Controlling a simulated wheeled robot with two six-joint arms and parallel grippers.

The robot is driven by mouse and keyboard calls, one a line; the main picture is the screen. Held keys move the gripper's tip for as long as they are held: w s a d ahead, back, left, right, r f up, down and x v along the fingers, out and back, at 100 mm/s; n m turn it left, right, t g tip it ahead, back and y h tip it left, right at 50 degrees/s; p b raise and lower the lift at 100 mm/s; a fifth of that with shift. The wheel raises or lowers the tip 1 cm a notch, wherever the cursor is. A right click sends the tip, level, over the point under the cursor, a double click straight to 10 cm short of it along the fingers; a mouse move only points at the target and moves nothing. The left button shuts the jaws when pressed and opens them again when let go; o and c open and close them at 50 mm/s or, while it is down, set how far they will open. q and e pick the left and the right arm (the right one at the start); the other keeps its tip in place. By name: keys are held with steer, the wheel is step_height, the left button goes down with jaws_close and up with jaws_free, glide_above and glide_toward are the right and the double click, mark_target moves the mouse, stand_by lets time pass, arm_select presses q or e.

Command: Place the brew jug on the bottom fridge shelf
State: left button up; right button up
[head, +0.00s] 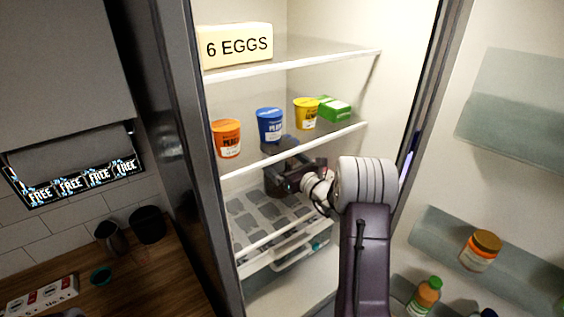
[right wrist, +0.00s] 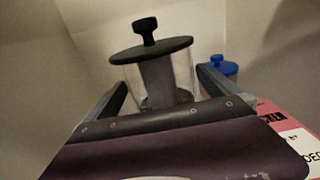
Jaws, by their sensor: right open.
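The brew jug (right wrist: 155,75) is a clear glass vessel with a flat black lid and a black knob on top. It stands upright between the two fingers of my right gripper (right wrist: 165,92) in the right wrist view. The fingers are spread, one on each side of it, and its lower part is hidden behind the gripper body. In the head view, my right gripper (head: 283,170) is inside the fridge, above the back of the bottom shelf (head: 288,230); there the jug is mostly hidden by the gripper. My left gripper is not in view.
Orange (head: 226,138), blue (head: 269,126) and yellow (head: 306,113) tubs and a green box (head: 333,109) stand on the middle shelf, just above my gripper. An egg carton (head: 235,45) is on the top shelf. A blue-capped container (right wrist: 222,68) stands right of the jug. The open door is at right.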

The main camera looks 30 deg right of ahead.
steer(key=s+d+b, duration=0.1)
steer(key=s+b, duration=0.2)
steer(key=s, duration=0.8)
steer(key=shift+s+d+b, duration=0.35)
steer(key=shift+s, duration=0.05)
